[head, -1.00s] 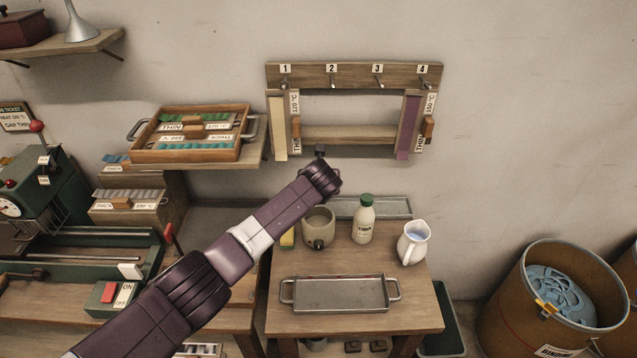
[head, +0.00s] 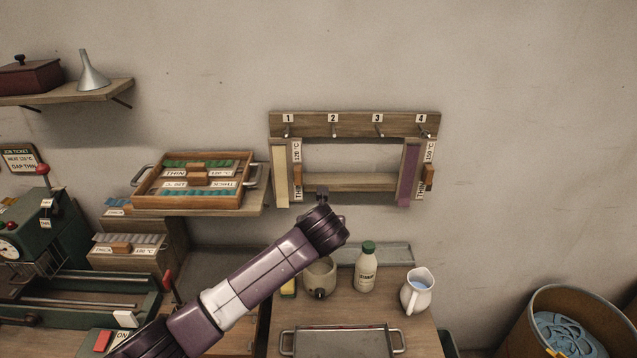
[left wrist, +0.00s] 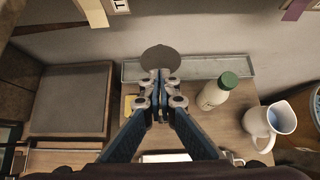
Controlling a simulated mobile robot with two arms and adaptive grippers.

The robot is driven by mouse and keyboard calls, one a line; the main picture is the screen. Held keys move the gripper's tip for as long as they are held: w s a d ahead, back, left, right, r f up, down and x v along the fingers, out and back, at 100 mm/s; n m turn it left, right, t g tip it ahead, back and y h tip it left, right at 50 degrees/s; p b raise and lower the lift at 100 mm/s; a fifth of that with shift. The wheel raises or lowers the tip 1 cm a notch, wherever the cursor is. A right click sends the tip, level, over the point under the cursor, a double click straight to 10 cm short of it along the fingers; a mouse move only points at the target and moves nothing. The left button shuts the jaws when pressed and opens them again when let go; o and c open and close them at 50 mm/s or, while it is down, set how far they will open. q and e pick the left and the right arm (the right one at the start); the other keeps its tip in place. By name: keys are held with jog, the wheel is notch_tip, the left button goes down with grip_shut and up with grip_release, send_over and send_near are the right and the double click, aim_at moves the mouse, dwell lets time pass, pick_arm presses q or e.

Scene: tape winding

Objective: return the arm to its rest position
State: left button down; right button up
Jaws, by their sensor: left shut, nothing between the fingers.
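My left arm crosses the head view from the lower left, and its wrist is in front of the wall below the peg rack (head: 355,125). My left gripper (left wrist: 160,112) shows in the left wrist view with its fingers together and nothing between them. It is above the small table, over a round pot (head: 320,278) that it partly hides. In the head view the fingers are mostly hidden behind the wrist. My right gripper is in neither view.
A green-capped bottle (head: 366,268) and a white jug (head: 417,291) stand right of the pot. A metal tray (head: 345,341) lies in front. A wooden tray (head: 192,206) rests on the shelf at left. A green machine (head: 45,235) stands far left; a bin (head: 570,325) is at right.

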pick_arm(q)
jog(key=s+a+f+n+g+h, duration=0.1)
jog(key=s+a+f+n+g, duration=0.1)
jog(key=s+f+n, duration=0.7)
jog(key=s+a+f+n+g+h, duration=0.1)
jog(key=s+a+f+n, duration=0.25)
jog(key=s+n, duration=0.55)
jog(key=s+a+f+n+g+y, duration=0.1)
jog(key=s+a+f+n+g, duration=0.1)
jog(key=s+a+n, duration=0.85)
jog(key=s+a+f+n+g+y, duration=0.1)
jog(key=s+a+n, duration=0.5)
jog(key=s, duration=0.9)
notch_tip(320, 180, down, 30)
jog(key=s+g+b, duration=0.1)
jog(key=s+b, duration=0.1)
jog(key=b, duration=0.1)
jog(key=s+a+f+g+b, duration=0.1)
jog(key=s+a+f, duration=0.1)
jog(key=s+f, duration=1.4)
jog(key=shift+s+a+f+m, duration=0.25)
jog(key=shift+s+f+m, duration=0.15)
jog(key=shift+f, duration=0.2)
